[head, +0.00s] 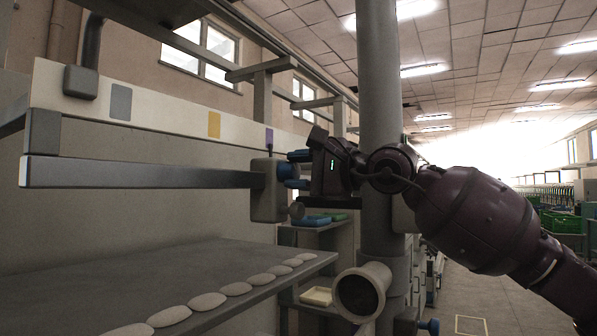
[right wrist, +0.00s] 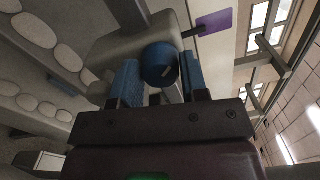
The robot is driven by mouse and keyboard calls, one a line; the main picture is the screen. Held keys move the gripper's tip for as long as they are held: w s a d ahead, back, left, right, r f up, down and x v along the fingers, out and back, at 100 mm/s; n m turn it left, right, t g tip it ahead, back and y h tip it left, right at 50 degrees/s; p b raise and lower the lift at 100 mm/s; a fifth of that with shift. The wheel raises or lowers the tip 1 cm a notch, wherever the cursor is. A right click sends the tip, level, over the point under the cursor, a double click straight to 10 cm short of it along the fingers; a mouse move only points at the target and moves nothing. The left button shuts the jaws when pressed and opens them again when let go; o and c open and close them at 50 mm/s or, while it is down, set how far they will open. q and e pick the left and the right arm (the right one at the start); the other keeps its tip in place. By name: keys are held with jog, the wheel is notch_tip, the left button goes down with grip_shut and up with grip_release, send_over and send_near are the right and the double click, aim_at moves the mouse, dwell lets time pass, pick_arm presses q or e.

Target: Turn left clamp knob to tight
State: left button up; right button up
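A blue clamp knob (head: 285,170) sticks out of the grey clamp block (head: 266,205) at the end of a horizontal grey bar. My right gripper (head: 298,170) is at this knob, one finger above it and one below in the head view. In the right wrist view the round knob (right wrist: 159,62) sits between the two blue finger pads (right wrist: 160,82), which appear to touch its sides. A short pale mark shows on the knob's face, towards its lower right. No tight or loose marking is readable. My left gripper is not in view.
A thick grey vertical post (head: 380,95) stands right behind my right gripper, with a round open tube (head: 361,292) lower down. Another blue knob (head: 430,326) shows at the bottom. A grey shelf (head: 130,285) holds several pale discs. A purple label (right wrist: 215,21) is near the block.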

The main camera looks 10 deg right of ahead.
jog(key=o, duration=0.4)
jog(key=shift+v, duration=5.4)
